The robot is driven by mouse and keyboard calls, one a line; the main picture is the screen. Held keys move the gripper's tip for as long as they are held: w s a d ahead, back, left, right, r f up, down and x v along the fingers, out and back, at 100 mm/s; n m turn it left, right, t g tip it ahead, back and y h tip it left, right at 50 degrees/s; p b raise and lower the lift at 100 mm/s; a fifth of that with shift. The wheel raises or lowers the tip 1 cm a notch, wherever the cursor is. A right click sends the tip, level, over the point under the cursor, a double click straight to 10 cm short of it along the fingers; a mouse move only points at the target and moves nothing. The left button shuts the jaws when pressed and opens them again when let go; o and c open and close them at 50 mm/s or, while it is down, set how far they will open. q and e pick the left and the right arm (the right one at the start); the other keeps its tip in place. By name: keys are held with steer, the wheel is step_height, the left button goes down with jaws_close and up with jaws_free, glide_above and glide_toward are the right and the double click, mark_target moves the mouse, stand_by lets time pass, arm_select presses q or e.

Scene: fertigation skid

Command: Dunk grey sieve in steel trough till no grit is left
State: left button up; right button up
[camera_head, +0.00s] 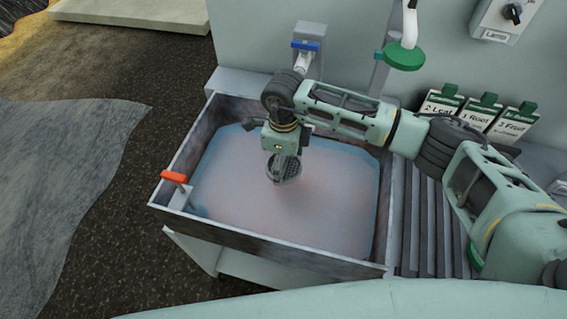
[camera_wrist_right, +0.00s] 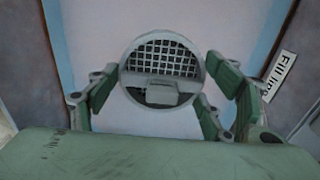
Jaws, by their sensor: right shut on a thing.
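The steel trough (camera_head: 283,252) stands in the middle of the head view, filled with cloudy pinkish liquid (camera_head: 330,215). My right gripper (camera_head: 284,160) points down over the trough and is shut on the grey sieve (camera_head: 285,170). The sieve is round with a dark square mesh; it also shows in the right wrist view (camera_wrist_right: 163,52) between the fingers of my right gripper (camera_wrist_right: 165,97). It is at or close to the liquid surface; I cannot tell whether it touches. I cannot make out grit on the mesh. My left gripper is out of view.
A red-handled valve (camera_head: 174,177) sits at the trough's left front corner. A blue-handled tap (camera_head: 305,46) is behind the trough. A green spray head (camera_head: 404,56) hangs at the back. A "Fill line" label (camera_wrist_right: 281,74) marks the trough wall.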

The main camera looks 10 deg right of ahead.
steer(key=shift+r+p, duration=1.95)
steer(key=shift+r, duration=2.3)
